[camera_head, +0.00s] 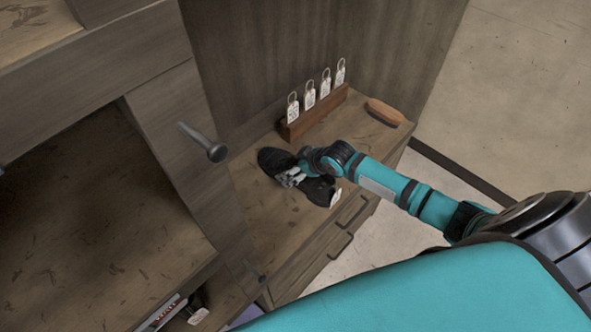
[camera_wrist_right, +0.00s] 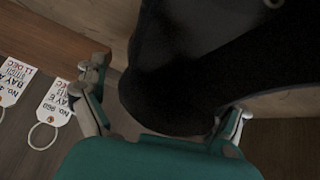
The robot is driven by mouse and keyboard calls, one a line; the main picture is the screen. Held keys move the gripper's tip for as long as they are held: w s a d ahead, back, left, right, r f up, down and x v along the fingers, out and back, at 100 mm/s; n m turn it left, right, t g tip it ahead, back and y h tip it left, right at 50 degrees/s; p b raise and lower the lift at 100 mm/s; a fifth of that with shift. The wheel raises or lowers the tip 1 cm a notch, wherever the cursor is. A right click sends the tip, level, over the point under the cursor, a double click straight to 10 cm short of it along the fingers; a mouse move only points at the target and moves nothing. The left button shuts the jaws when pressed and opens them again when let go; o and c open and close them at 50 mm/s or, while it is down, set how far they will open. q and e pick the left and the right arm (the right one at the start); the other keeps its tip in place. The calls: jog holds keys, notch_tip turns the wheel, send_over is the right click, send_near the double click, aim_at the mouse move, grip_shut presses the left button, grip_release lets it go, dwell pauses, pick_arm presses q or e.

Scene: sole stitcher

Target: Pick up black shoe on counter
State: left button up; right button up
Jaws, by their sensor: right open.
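The black shoe (camera_head: 319,191) lies on the wooden counter (camera_head: 265,210) in the head view, with a small white tag at its right end. My right gripper (camera_head: 290,177) is over the middle of the shoe and hides part of it. In the right wrist view the dark shoe (camera_wrist_right: 200,65) fills the upper middle. The open fingers of the right gripper (camera_wrist_right: 163,108) stand on either side of it. I cannot tell whether they touch it. My left gripper is not in view.
Behind the shoe stands a wooden rack (camera_head: 315,113) with several white tags on hooks. A brown brush-like object (camera_head: 385,112) lies at the counter's far right. A cabinet with a knob (camera_head: 217,153) stands to the left. A dark item with a white tag (camera_head: 198,316) sits low at the left.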

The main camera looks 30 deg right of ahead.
jog(key=shift+c, duration=0.2)
jog(key=shift+s, duration=0.1)
jog(key=c, duration=1.6)
jog(key=shift+r, duration=0.1)
jog(key=shift+c, duration=0.4)
